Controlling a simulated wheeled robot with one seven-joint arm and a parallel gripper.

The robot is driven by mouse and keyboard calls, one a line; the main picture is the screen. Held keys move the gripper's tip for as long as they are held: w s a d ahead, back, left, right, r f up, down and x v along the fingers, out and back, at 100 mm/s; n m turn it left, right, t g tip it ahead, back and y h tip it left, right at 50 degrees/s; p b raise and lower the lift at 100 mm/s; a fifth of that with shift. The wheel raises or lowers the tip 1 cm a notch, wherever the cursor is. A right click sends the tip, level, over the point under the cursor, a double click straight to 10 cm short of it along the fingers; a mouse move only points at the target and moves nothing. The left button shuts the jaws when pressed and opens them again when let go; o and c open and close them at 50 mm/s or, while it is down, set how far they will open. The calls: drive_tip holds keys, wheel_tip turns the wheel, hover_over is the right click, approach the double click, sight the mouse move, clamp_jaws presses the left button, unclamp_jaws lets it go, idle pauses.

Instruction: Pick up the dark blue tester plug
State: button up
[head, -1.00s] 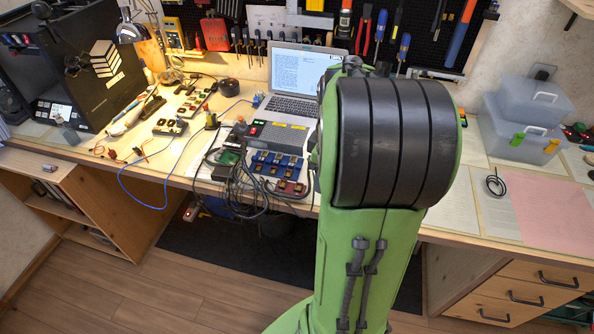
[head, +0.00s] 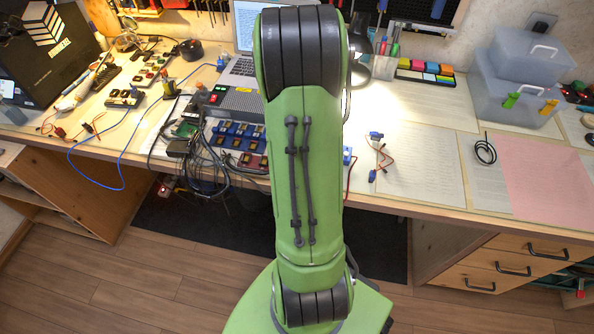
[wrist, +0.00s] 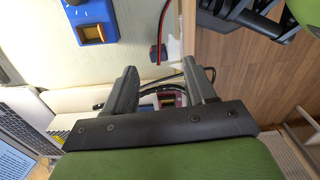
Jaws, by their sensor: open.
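In the wrist view, a blue block (wrist: 92,22) with an amber window lies on the pale desk at the upper left. It may be the tester plug, but I cannot tell for sure. In the head view, a small blue piece (head: 348,156) shows just right of my arm, and several blue modules (head: 238,137) sit in a cluster left of it. My gripper (wrist: 166,82) is open, with both fingers apart and nothing held between them. The blue block lies outside the fingers. A dark red module (wrist: 172,99) shows beyond the gap. My arm hides my gripper in the head view.
A laptop (head: 243,68) and a grey box (head: 236,102) stand behind the modules. Black cables (head: 205,160) hang over the front edge. A red and black cable (wrist: 162,30) lies near the blue block. A desk lamp (head: 372,58) stands behind my arm. Papers cover the right side.

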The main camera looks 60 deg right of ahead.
wheel_tip(320, 180, down, 5)
drive_tip(key=shift+d+f+b, duration=0.1)
drive_tip(key=shift+d+b, duration=0.05)
drive_tip(key=shift+b, duration=0.95)
drive_tip(key=shift+c, duration=0.3)
drive_tip(key=shift+r, duration=0.2)
clamp_jaws()
